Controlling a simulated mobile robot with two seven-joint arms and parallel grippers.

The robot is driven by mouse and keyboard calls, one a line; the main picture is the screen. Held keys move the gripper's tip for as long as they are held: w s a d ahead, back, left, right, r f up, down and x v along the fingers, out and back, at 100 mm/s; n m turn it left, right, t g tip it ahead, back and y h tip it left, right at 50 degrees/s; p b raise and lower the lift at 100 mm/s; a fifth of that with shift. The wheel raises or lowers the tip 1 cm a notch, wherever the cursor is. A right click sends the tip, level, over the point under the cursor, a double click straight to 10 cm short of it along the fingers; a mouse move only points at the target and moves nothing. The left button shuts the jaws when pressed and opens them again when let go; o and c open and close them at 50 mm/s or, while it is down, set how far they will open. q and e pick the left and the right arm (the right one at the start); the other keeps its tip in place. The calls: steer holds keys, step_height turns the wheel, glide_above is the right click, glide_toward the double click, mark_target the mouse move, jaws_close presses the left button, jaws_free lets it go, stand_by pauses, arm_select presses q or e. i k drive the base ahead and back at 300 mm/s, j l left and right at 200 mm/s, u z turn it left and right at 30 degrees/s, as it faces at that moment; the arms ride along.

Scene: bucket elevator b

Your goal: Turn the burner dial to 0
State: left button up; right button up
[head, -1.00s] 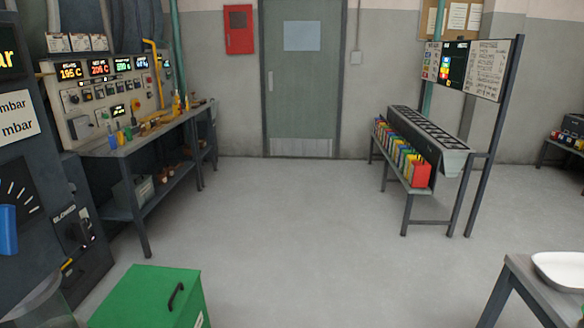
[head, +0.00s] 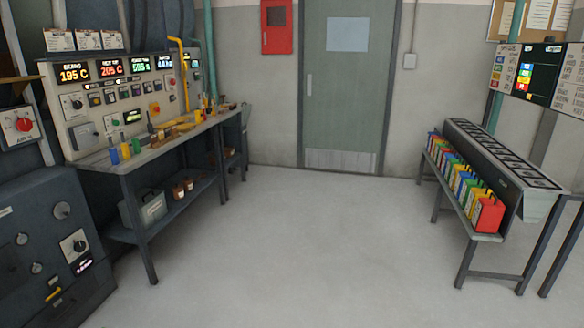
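A control panel (head: 100,138) with several lit displays stands at the left, above the workbench. Its displays read about 195 C and 205 C. A dark dial (head: 72,103) on a pale plate sits at the panel's left end; its label is too small to read, so I cannot tell whether it is the burner dial. A red dial (head: 23,125) is on a plate at the far left. Another dark knob (head: 78,245) is on the dark machine below, with a small lit label. Neither of my grippers is in view.
The workbench (head: 140,165) carries small coloured objects and tools. The dark machine (head: 45,225) fills the lower left. A bench (head: 470,228) with a row of coloured tins stands at the right. The grey floor (head: 300,240) between is clear up to the door (head: 342,85).

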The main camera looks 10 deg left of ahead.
mark_target(77, 105)
steer(key=i+l+u, duration=0.2)
steer(key=i, duration=1.25)
steer(key=i+j+u, duration=0.1)
steer(key=i+u, duration=0.75)
steer(key=i+l+u, duration=0.25)
steer(key=i+u, duration=0.85)
steer(key=i+l+u, duration=0.1)
steer(key=u, duration=0.25)
steer(key=i, duration=0.1)
